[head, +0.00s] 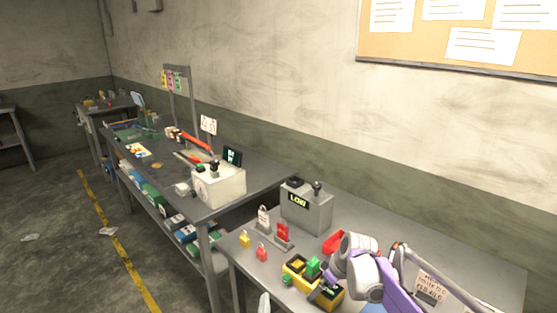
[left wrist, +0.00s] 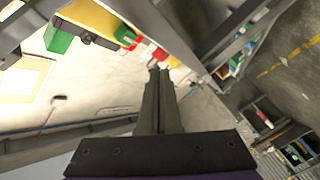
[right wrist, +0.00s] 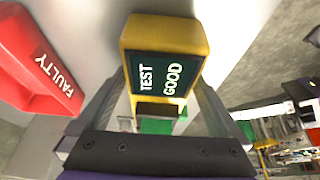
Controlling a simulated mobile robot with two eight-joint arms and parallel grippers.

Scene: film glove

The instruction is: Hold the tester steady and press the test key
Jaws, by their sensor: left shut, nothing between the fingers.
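The yellow tester (head: 298,268) is at the front of the near bench, with a green block (head: 313,266) on it. In the right wrist view the tester (right wrist: 163,32) shows a dark screen (right wrist: 160,74) reading TEST and GOOD. My right gripper (right wrist: 163,88) has a finger against each side of it. Whether the fingertips touch the test key cannot be told.
A red FAULTY tray (head: 333,243) is beside the tester. Red (head: 262,252) and yellow (head: 244,239) padlocks lie to the left. A longer bench (head: 255,172) with a beige box (head: 219,186) stands further left.

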